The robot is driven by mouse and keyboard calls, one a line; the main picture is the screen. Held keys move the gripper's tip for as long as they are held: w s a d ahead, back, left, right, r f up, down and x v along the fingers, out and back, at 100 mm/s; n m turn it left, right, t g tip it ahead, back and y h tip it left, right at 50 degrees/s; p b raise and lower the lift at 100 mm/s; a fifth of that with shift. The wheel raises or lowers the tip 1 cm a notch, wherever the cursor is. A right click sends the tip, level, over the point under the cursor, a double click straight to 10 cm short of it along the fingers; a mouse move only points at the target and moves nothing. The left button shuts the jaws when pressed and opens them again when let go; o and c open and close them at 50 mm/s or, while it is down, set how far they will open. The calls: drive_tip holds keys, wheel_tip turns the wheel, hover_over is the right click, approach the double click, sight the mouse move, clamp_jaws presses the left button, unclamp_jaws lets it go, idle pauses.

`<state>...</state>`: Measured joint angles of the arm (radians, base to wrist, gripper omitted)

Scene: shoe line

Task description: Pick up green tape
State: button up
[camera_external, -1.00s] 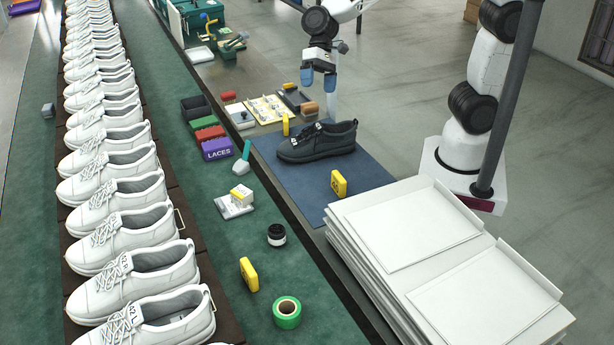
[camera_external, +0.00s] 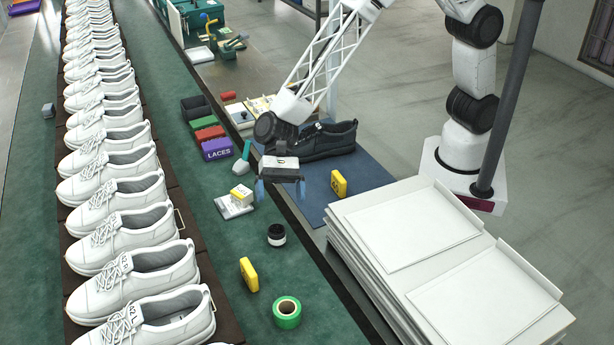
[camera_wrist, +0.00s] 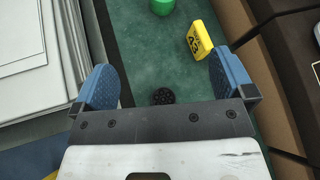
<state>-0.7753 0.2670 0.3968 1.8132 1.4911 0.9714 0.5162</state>
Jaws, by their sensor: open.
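The green tape (camera_external: 287,313) is a roll with a pale core on the green work surface, near the bottom of the external view. Its edge also shows at the top of the wrist view (camera_wrist: 162,6). My gripper (camera_external: 280,192) is above the bench edge, up and behind the tape, well apart from it. Its two blue fingers are spread with nothing between them, as the wrist view also shows (camera_wrist: 168,85).
A yellow block (camera_external: 249,274) stands left of the tape, and a black jar (camera_external: 276,235) behind it. White trays (camera_external: 410,235) are stacked high to the right. White shoes (camera_external: 150,270) line the left. A black shoe (camera_external: 330,141) sits on a blue mat (camera_external: 365,177).

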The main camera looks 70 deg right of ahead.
drive_tip(key=s+a+f+m, duration=0.1)
drive_tip(key=a+f, duration=0.2)
drive_tip(key=a, duration=0.1)
drive_tip(key=s+a+f+m+y, duration=0.1)
drive_tip(key=s+a+f, duration=0.1)
drive_tip(key=a+f, duration=0.2)
drive_tip(key=s+a+f+m, duration=0.1)
drive_tip(key=s+a+f, duration=0.1)
drive_tip(key=a+f, duration=0.1)
drive_tip(key=shift+s+a+f, duration=0.15)
drive_tip(key=shift+a, duration=0.65)
approach(288, 318)
drive_tip(key=shift+s+a+f, duration=0.2)
drive_tip(key=shift+a+f, duration=0.15)
drive_tip(key=shift+f, duration=0.35)
drive_tip(key=shift+s+a+f, duration=0.2)
drive_tip(key=shift+a+f, duration=0.15)
drive_tip(key=shift+f, duration=0.35)
drive_tip(key=shift+x, duration=2.55)
drive_tip(key=shift+a+r, duration=0.1)
drive_tip(key=c, duration=1)
drive_tip(key=shift+r, duration=0.1)
